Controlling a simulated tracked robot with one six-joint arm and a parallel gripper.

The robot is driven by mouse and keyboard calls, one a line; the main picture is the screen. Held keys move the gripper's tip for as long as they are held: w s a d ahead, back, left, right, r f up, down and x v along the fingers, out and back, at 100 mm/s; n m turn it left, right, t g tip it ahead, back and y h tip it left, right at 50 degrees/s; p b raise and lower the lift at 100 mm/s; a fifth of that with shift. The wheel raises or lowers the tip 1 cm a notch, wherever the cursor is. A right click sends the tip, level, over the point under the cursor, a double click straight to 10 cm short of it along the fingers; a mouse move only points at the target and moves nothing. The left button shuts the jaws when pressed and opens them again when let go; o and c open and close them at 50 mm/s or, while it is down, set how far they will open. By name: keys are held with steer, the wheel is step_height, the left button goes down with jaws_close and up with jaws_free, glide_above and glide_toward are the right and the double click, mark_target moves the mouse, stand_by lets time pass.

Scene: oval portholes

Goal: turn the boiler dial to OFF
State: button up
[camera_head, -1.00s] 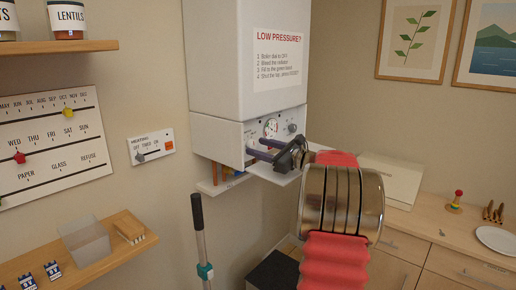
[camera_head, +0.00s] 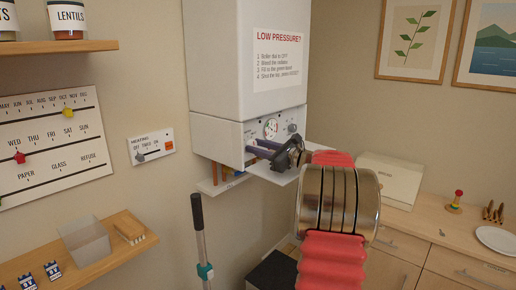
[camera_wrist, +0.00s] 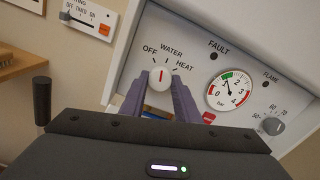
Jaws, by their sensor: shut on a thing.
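The boiler dial (camera_wrist: 160,78) is a white knob with a red pointer line on the boiler's lower panel in the wrist view. OFF, WATER and HEAT are printed around its top. The red line points nearly straight up in the picture, seemingly between the OFF and WATER marks. My gripper (camera_wrist: 160,90) has one purple finger on each side of the dial, shut on it. In the head view my gripper (camera_head: 262,150) reaches the panel's left part, and its fingers hide the dial.
Right of the dial are a pressure gauge (camera_wrist: 230,89) and a temperature knob (camera_wrist: 273,126). The white boiler (camera_head: 245,70) hangs on the wall above a small shelf (camera_head: 222,184). A heating slider panel (camera_head: 152,146) is on the wall to the left. An upright handle (camera_head: 198,225) stands below.

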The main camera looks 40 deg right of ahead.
steer(key=shift+n, duration=0.3)
steer(key=shift+c, duration=0.2)
steer(key=shift+n, duration=2.6)
steer(key=shift+a+f, duration=0.1)
steer(key=o, duration=1)
steer(key=shift+o, duration=0.2)
steer(key=shift+s, duration=0.1)
steer(key=s, duration=0.4)
steer(key=s+d, duration=0.1)
steer(key=s, duration=0.8)
steer(key=shift+s+d, duration=0.15)
steer(key=shift+s, duration=0.1)
